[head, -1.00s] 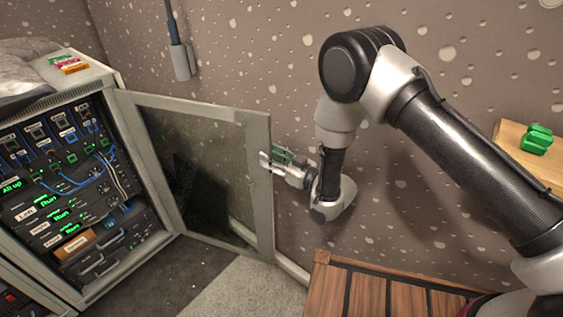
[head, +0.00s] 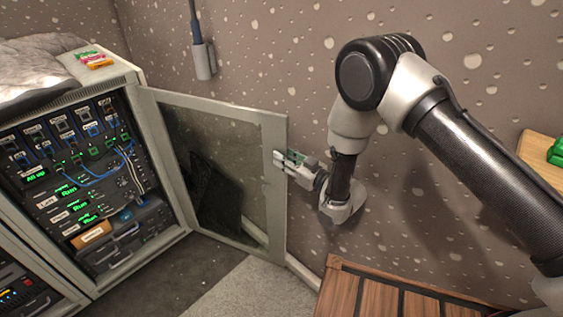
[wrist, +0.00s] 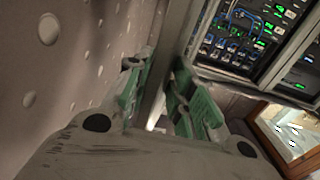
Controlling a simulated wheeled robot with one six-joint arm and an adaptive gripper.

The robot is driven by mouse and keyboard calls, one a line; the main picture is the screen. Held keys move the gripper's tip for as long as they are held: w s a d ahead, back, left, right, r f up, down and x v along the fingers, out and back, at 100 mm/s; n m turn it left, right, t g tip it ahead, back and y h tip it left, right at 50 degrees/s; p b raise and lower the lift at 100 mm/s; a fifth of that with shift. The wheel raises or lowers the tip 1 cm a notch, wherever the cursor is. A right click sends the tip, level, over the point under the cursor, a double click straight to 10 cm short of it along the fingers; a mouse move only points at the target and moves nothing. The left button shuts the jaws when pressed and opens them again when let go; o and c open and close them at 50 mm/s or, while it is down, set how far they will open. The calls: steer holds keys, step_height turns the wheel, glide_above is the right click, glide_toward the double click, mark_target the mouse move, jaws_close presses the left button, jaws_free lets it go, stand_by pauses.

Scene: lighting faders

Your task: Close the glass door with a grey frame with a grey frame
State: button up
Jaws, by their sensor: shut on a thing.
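The glass door with a grey frame (head: 276,215) stands wide open, hinged at the right side of the equipment cabinet (head: 159,248). My gripper (head: 281,160) is at the door's free right edge, in its upper half, with its fingers on either side of the frame. In the wrist view my green-padded gripper (wrist: 158,92) is shut on the edge of the door frame (wrist: 178,35), which runs between the fingers. The exact contact of the pads is partly hidden by the fingers.
The cabinet holds lit racks and blue cables (head: 92,176). A speckled wall (head: 300,60) is close behind the door and my arm. A slatted wooden piece (head: 375,300) stands at lower right. Grey floor (head: 225,285) lies clear in front of the door.

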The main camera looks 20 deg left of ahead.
steer(key=shift+s+a+m+t+h, duration=0.15)
steer(key=shift+s+m+t, duration=0.15)
steer(key=shift+s, duration=0.9)
steer(key=shift+s+a+m+t+h, duration=0.2)
steer(key=shift+s+t, duration=0.15)
steer(key=shift+s, duration=0.8)
steer(key=shift+s+a+m+t+h, duration=0.2)
steer(key=shift+s+t, duration=0.15)
steer(key=shift+s, duration=0.85)
steer(key=s+a+m+t+h, duration=0.1)
steer(key=s+a, duration=0.1)
steer(key=s, duration=0.5)
steer(key=shift+s+t, duration=0.2)
steer(key=shift+t, duration=0.2)
steer(key=shift+r, duration=0.1)
steer(key=shift+m, duration=0.3)
steer(key=s+a+m+t+h, duration=0.1)
steer(key=s+a+t, duration=0.1)
steer(key=s, duration=0.5)
steer(key=shift+a+h, duration=0.35)
steer(key=shift+a, duration=0.05)
